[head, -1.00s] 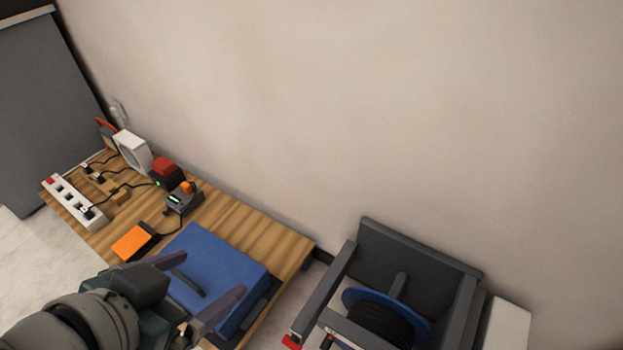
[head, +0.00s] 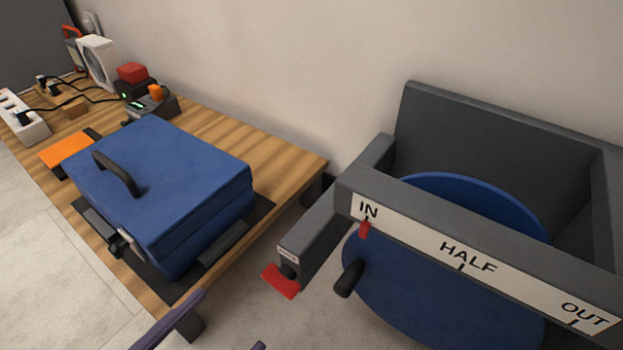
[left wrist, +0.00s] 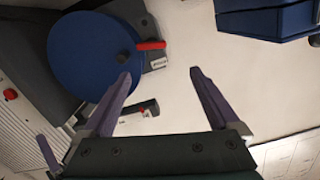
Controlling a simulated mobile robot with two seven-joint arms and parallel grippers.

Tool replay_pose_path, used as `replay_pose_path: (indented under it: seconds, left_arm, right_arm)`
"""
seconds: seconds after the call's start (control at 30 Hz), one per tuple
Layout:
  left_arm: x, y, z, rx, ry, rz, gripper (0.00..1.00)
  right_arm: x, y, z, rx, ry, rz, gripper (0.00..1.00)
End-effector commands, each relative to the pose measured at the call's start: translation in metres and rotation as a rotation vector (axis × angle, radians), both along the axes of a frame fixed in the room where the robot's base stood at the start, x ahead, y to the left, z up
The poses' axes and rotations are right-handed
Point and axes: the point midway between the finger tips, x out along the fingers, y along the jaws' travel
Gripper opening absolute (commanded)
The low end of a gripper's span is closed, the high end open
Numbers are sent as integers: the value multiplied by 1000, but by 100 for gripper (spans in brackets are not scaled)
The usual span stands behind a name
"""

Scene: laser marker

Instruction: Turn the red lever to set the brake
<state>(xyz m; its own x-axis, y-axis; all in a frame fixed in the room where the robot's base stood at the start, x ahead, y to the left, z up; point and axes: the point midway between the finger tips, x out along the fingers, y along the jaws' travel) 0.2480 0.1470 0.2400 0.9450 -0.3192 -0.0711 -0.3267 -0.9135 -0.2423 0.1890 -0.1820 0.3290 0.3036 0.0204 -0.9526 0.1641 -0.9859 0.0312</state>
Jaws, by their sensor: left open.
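The red lever (head: 281,280) sits on the front end of the grey reel stand's left arm, below a small white label. In the left wrist view, the red lever (left wrist: 150,45) juts out beside the blue reel disc. My left gripper (head: 232,318) is only partly in the head view, at the bottom edge, below and left of the lever. In the left wrist view, its fingers (left wrist: 160,73) are apart and empty, and the lever lies beyond the tips, not touched. A purple finger-like piece at that view's lower left may be my right gripper; its jaws cannot be made out.
The stand's front bar (head: 420,222) reads IN, HALF and OUT, with a red pointer (head: 365,230) at IN. A black crank knob (head: 348,278) stands right of the lever. A blue case (head: 160,190) sits on the wooden table (head: 290,165). Floor shows between table and stand.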

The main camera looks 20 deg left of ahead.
Motion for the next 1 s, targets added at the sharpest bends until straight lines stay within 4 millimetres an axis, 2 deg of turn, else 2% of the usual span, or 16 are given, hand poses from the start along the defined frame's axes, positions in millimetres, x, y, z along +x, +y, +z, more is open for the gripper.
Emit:
replay_pose_path:
  seconds: [0.03, 0.13, 0.27, 0.37, 0.7, 0.8, 1.0]
  left_arm:
    - [-4, 0, -25, -6, -18, -7, 95]
    - [-11, -1, -33, -16, -50, -17, 95]
    - [-11, -2, -32, -23, -68, -23, 95]
    - [-1, -6, -30, -23, -72, -23, 95]
    - [58, -27, -31, -23, -72, -23, 95]
    - [70, -31, -31, -24, -71, -23, 95]
    - [79, -35, -30, -23, -68, -23, 95]
  right_arm:
    - [0, 0, -27, 0, 0, 0, 0]
    - [0, 0, -38, 0, 0, 0, 0]
    - [0, 0, -41, -1, -1, 0, 0]
    - [0, 0, -41, -1, -1, 1, 0]
    - [0, -1, -53, -5, -2, 3, 0]
    - [0, -1, -56, -5, -3, 3, 0]
    - [1, -1, -57, -5, -3, 3, 0]
